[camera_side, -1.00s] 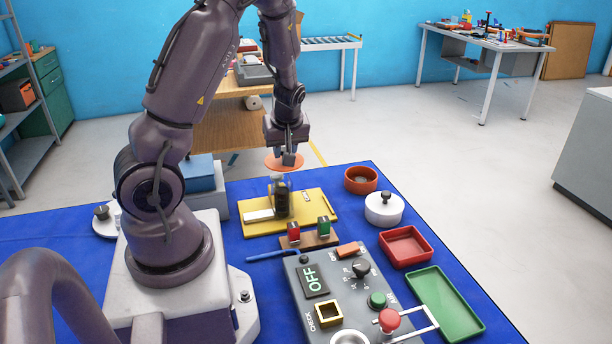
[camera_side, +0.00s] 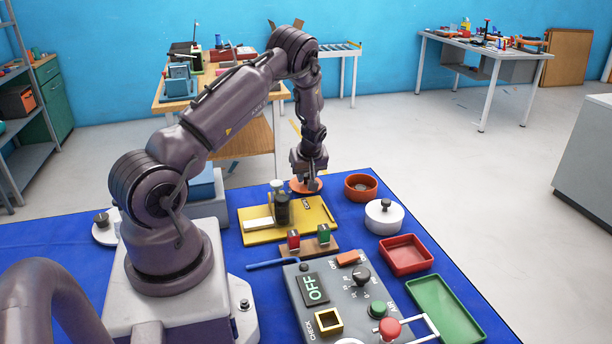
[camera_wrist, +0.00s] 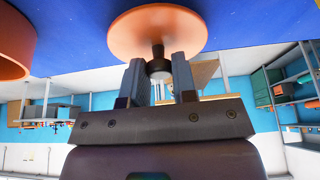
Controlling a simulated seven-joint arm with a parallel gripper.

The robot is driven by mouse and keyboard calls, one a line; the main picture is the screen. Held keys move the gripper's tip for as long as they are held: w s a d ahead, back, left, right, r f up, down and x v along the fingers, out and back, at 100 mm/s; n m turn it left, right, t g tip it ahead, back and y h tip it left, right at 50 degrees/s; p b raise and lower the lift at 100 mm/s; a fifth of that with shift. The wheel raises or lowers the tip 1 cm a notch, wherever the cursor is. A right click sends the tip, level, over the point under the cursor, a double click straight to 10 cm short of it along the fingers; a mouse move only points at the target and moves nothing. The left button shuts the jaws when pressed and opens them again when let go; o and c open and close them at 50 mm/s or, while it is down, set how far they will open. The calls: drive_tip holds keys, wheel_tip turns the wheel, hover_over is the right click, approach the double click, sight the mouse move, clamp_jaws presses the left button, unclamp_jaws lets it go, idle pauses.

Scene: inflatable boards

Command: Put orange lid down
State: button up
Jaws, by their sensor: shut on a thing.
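The orange lid (camera_side: 300,187) is a round disc with a dark knob, low over the blue table at its far side, left of the orange round container. In the wrist view the lid (camera_wrist: 157,32) shows its face, with its knob between the fingers. My gripper (camera_side: 309,180) is shut on that knob; its two fingers also show in the wrist view (camera_wrist: 159,72). I cannot tell whether the lid touches the table.
The orange round container (camera_side: 361,188) stands just right of the lid. A white lidded pot (camera_side: 384,216), a red tray (camera_side: 405,256) and a green tray (camera_side: 446,309) lie nearer. A yellow board (camera_side: 314,212) with a dark jar (camera_side: 282,208) is at front left.

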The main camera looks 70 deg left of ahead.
drive_tip(key=shift+f, duration=0.25)
drive_tip(key=shift+f, duration=0.15)
drive_tip(key=o, duration=0.9)
